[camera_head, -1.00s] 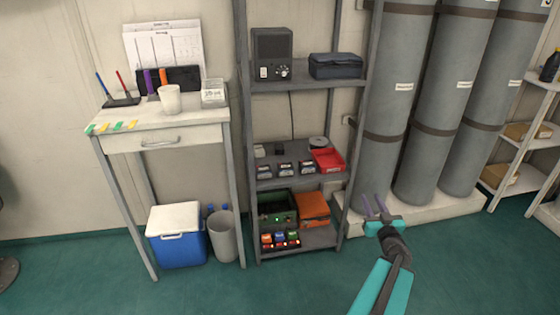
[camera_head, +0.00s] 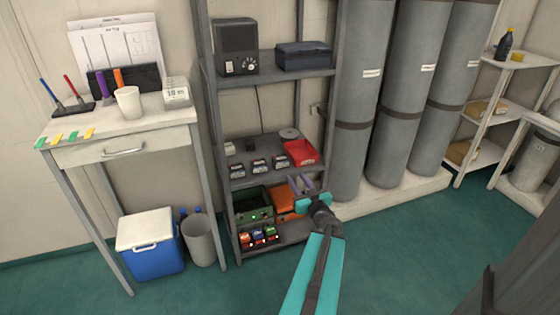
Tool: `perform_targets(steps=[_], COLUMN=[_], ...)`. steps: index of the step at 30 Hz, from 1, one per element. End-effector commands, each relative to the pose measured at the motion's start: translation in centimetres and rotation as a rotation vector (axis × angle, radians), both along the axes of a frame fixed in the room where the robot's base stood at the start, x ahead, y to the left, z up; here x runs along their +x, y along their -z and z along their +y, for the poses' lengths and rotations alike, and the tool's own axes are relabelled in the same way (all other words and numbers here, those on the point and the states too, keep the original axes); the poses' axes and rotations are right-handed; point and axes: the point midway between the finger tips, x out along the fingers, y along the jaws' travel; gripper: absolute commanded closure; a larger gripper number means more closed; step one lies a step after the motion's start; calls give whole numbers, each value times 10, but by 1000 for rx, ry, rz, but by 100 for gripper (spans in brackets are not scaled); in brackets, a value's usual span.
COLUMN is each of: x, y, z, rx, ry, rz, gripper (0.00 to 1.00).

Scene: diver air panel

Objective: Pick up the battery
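No single item is clearly marked as the battery. Several small dark blocks with pale labels (camera_head: 260,167) stand in a row on the middle shelf of the grey rack. On the bottom shelf a row of small blocks with orange, blue and green tops (camera_head: 258,235) sits with red lights along its front; either group could be batteries. My gripper (camera_head: 301,184) is in front of the rack's lower right side, with its two purple fingers spread apart and nothing visible between them. It partly hides an orange box (camera_head: 283,199) on the bottom shelf.
A red tray (camera_head: 300,152) is right of the labelled blocks. A green crate (camera_head: 250,206) stands behind the coloured blocks. Tall grey cylinders (camera_head: 352,110) stand right of the rack. A table (camera_head: 75,152), blue cooler (camera_head: 150,262) and bin (camera_head: 200,240) are left. The front floor is clear.

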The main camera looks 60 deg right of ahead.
Motion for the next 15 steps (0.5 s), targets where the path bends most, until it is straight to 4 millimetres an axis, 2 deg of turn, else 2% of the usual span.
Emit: perform_targets(steps=[1,4,15], x=[0,1,7], y=[0,0,3], z=[0,0,-3], rx=[0,0,0], ry=[0,-1,-4], rz=[0,0,0], gripper=[57,40,39])
